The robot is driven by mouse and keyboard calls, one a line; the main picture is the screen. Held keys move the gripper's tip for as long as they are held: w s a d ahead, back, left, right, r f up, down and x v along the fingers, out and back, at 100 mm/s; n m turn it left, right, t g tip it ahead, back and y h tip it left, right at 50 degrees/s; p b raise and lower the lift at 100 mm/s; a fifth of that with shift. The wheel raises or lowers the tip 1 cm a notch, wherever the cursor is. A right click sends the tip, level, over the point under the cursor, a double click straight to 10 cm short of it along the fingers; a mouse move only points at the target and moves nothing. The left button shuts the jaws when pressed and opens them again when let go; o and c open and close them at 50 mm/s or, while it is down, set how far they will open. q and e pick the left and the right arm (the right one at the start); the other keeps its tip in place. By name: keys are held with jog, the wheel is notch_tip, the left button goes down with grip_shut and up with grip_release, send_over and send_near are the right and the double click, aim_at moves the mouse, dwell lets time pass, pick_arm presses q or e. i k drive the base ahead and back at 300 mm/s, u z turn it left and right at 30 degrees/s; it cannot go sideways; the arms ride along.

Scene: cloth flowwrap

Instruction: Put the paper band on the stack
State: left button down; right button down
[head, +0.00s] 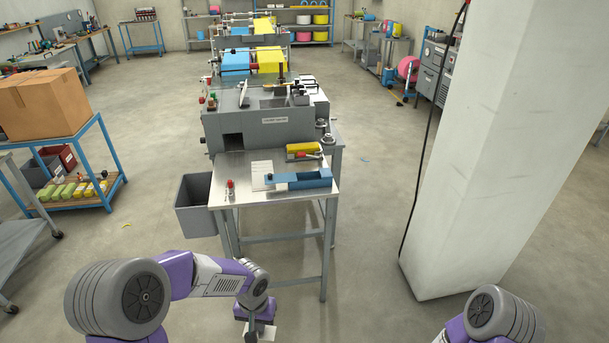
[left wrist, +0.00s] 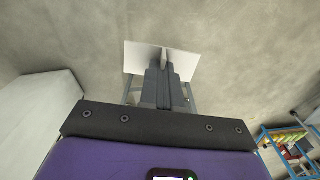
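My left gripper (head: 254,332) is low at the bottom of the head view, in front of the steel table and apart from it. Its fingers (left wrist: 166,75) are shut on a white paper piece, which looks like the paper band (left wrist: 138,57); a corner of it shows in the head view (head: 269,332). A yellow stack (head: 303,148) with dark markings lies on the table at the machine's front. A blue fixture (head: 300,180) is just in front of it. My right gripper is out of view; only part of that arm shows at bottom right.
The steel table (head: 285,195) also bears a white sheet (head: 262,172) and a small red-topped item (head: 230,187). A grey bin (head: 196,207) hangs at its left side. The grey machine (head: 265,125) stands behind. A white pillar (head: 495,130) is to the right. Floor before the table is clear.

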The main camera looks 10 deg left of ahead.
aim_at(303, 146)
jog(key=z, duration=0.75)
jog(key=i, duration=1.55)
jog(key=u, duration=0.4)
